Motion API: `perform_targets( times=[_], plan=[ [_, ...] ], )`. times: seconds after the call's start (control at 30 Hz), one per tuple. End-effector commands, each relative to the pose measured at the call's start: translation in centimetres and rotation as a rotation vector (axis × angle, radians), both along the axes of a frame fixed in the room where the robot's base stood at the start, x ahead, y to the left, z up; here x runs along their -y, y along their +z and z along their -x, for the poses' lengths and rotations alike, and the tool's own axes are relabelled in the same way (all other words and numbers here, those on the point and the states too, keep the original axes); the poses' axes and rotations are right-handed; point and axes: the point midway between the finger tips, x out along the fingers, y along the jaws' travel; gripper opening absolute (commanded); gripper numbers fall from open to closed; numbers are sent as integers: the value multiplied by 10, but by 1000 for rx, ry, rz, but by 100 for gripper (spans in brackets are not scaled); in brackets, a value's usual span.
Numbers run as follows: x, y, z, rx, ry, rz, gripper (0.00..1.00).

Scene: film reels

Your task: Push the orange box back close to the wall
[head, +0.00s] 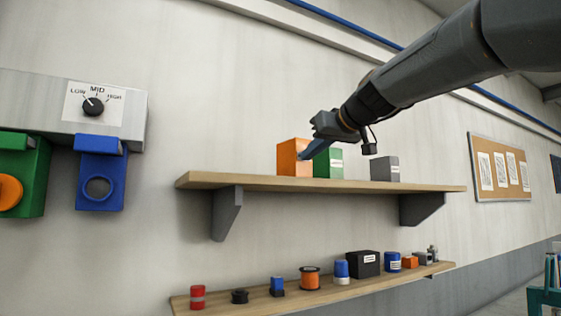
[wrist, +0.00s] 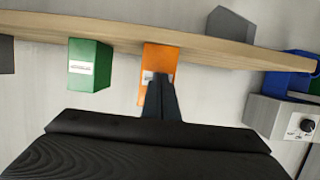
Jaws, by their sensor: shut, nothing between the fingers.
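The orange box (head: 288,157) stands upright at the left of the row on the upper wooden shelf (head: 230,181). My gripper (head: 304,155) is shut and empty, its fingertips at the right side of the box's near face in the head view. The wrist view shows the box (wrist: 161,58) directly beyond the closed fingertips (wrist: 158,82), which cover its lower middle. I cannot tell whether they touch it. The gap between the box and the wall (head: 235,100) behind is hidden.
A green box (head: 328,163) stands right beside the orange box, and a grey box (head: 384,169) stands farther right. The lower shelf (head: 245,305) holds several small objects. A panel with a dial (head: 93,106) is on the wall at left.

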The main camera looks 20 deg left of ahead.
Motion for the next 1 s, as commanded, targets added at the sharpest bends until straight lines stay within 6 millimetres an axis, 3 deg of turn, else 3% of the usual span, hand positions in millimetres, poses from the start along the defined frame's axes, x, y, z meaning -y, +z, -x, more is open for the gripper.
perform_targets(
  times=[1.0],
  plan=[
    [-36, 0, -30, -1, 1, 1, 0]
  ],
)
